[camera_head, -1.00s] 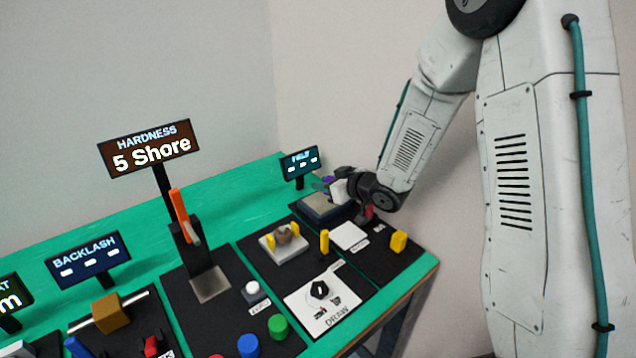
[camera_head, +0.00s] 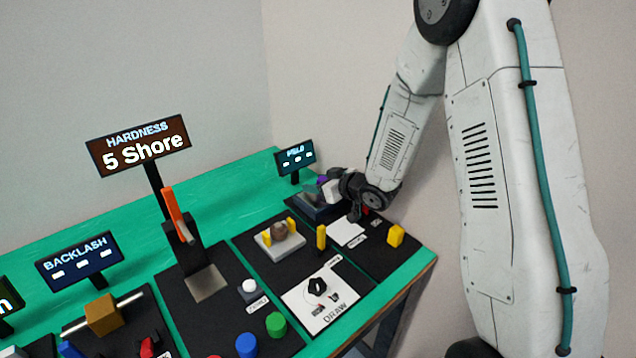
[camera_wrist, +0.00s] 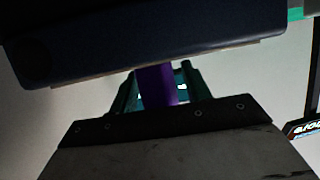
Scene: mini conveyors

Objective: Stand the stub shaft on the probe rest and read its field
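A purple piece (camera_head: 321,181), which I take to be the stub shaft, is at my gripper (camera_head: 328,186) by the field station at the back of the bench. In the wrist view the purple shaft (camera_wrist: 155,86) is between the two teal fingers of my gripper (camera_wrist: 157,92), which are closed against its sides. Its far end is hidden behind a dark blue block (camera_wrist: 150,40). The field display (camera_head: 296,158) shows only dashes. The field station's dark base (camera_head: 312,212) is partly hidden by my gripper. I cannot tell whether the shaft touches the probe rest.
A white pad (camera_head: 347,232) and a yellow block (camera_head: 396,236) lie in front of the field station. A grey fixture with yellow posts (camera_head: 279,245) stands to the left. The hardness display (camera_head: 140,147) reads 5 Shore. A small red part (camera_head: 365,210) is close beside my gripper.

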